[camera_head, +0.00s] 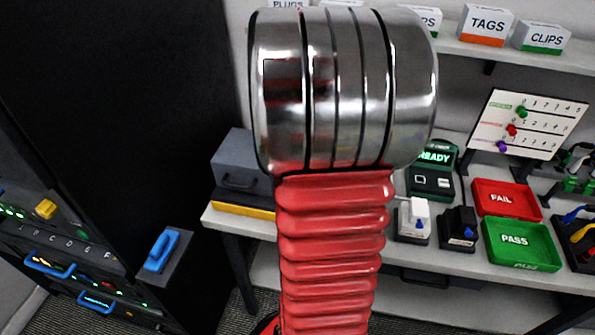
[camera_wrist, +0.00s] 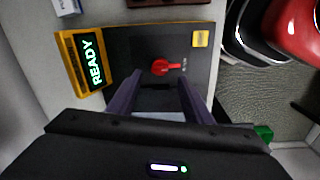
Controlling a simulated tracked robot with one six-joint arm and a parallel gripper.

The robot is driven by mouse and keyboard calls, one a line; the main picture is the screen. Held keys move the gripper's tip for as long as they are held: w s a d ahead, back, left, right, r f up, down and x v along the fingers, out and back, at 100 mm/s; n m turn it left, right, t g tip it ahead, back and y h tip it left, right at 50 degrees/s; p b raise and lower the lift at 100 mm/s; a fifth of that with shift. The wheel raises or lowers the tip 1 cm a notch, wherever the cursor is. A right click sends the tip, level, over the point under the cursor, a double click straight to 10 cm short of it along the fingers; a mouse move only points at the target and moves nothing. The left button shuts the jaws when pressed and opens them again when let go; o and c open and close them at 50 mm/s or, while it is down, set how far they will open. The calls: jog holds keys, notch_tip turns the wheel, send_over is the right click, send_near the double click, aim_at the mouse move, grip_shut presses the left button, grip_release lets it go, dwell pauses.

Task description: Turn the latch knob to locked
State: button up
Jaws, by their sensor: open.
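The red latch knob (camera_wrist: 165,67) shows in the wrist view on a dark panel (camera_wrist: 145,45). Its pointed end faces right, toward small white lettering that I cannot read. My gripper (camera_wrist: 160,80) is open, with its two dark fingers apart. The knob appears just beyond the fingertips, roughly centred between them. I cannot tell whether the fingers touch it. A yellow-framed display reading READY (camera_wrist: 90,62) is at the panel's left end. In the head view my arm covers the middle, and neither my gripper nor the knob can be made out.
A yellow label (camera_wrist: 201,38) sits on the panel's upper right. In the head view a grey box (camera_head: 234,160) stands left of my arm. Red FAIL (camera_head: 506,212) and green PASS (camera_head: 520,263) trays lie to the right. A black cabinet (camera_head: 110,110) fills the left.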

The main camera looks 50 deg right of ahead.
notch_tip(320, 180, down, 7)
jog(key=shift+d+r, duration=0.15)
dwell(0.4)
jog(key=c, duration=1)
